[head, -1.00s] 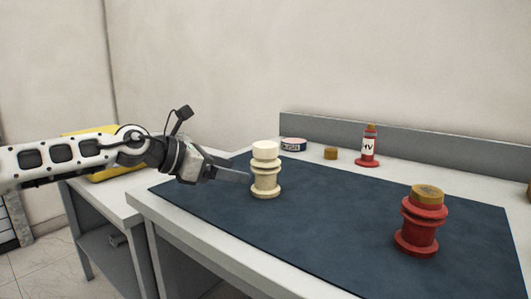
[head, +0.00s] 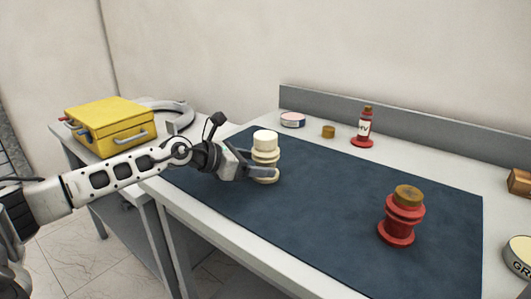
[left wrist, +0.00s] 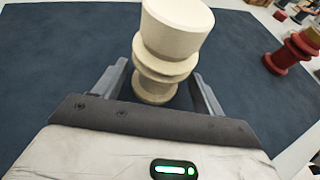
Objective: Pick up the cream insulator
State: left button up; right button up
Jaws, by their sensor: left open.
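The cream insulator (head: 265,141) stands upright on the dark blue mat (head: 330,215), a ribbed piece with a wide cylindrical top. My left gripper (head: 262,170) is at its near-left side in the head view, with its fingers at the height of the lower ribs. In the left wrist view the insulator (left wrist: 168,45) stands between the two open fingers (left wrist: 158,85), with a visible gap on each side. The fingers partly hide its lower part in the head view. My right gripper is not in view.
A red insulator with a brown top (head: 402,216) stands on the mat to the right. A yellow case (head: 110,128) sits at the left.

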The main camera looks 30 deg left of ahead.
aim_at(265, 163)
pick_arm(q)
jog(key=shift+x, duration=1.5)
jog(key=c, duration=1.1)
jog(key=shift+w+r, duration=0.1)
jog(key=shift+r, duration=0.05)
jog(key=shift+c, duration=1)
jog(key=shift+r, duration=0.1)
